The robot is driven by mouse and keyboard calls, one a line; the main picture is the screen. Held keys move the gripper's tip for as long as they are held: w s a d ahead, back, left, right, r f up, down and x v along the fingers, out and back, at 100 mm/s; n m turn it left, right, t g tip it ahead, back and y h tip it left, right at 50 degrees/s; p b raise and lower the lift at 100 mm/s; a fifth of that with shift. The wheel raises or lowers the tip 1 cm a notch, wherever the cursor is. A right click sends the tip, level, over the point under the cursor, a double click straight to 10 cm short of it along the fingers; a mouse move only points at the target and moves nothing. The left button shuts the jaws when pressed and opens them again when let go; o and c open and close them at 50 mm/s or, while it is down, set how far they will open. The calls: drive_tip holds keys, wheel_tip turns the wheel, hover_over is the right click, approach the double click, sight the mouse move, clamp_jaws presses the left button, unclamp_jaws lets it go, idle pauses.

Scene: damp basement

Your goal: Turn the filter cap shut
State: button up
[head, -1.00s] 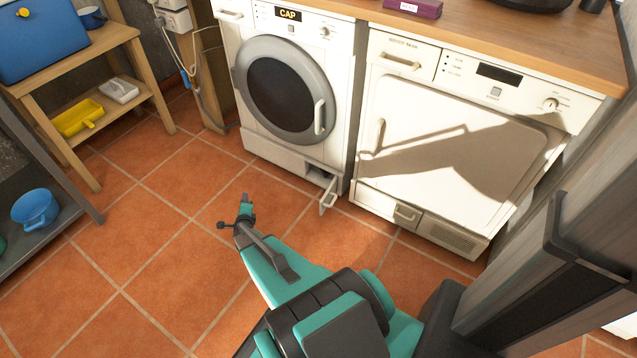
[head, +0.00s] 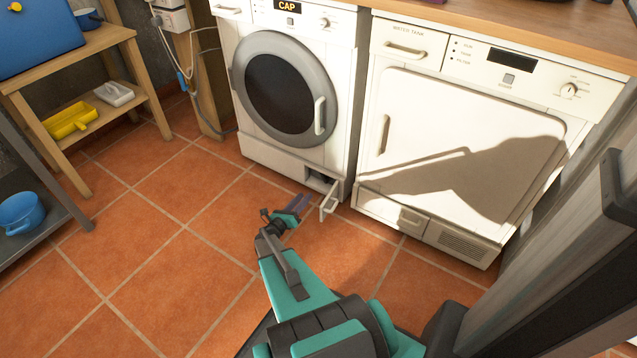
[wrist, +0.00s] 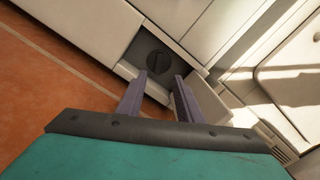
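The washing machine (head: 270,152) has its small filter hatch open at the lower right, with the hatch door (head: 329,201) swung outward. The filter cap (wrist: 157,61) is a dark round disc with a raised grip bar, recessed in that opening in the wrist view. In the head view the opening is dark and the cap is hard to make out. My gripper (wrist: 160,77) is open and empty. Its two purple fingers point at the cap, apart from each other, and seem short of it. It also shows in the head view (head: 300,203), just in front of the hatch.
The washer's display (head: 287,6) reads CAP. A dryer (head: 455,150) stands to the right, under the wooden worktop (head: 540,40). A wooden shelf (head: 75,50) with a yellow scoop (head: 70,120) and a blue pot (head: 20,212) are at left. The tiled floor between is clear.

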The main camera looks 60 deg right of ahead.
sight(322, 177)
drive_tip(key=shift+d, duration=0.15)
drive_tip(key=d+b, duration=0.3)
drive_tip(key=d, duration=0.9)
drive_tip(key=shift+f+b, duration=0.1)
drive_tip(key=shift+b, duration=0.25)
drive_tip(key=shift+d, duration=0.75)
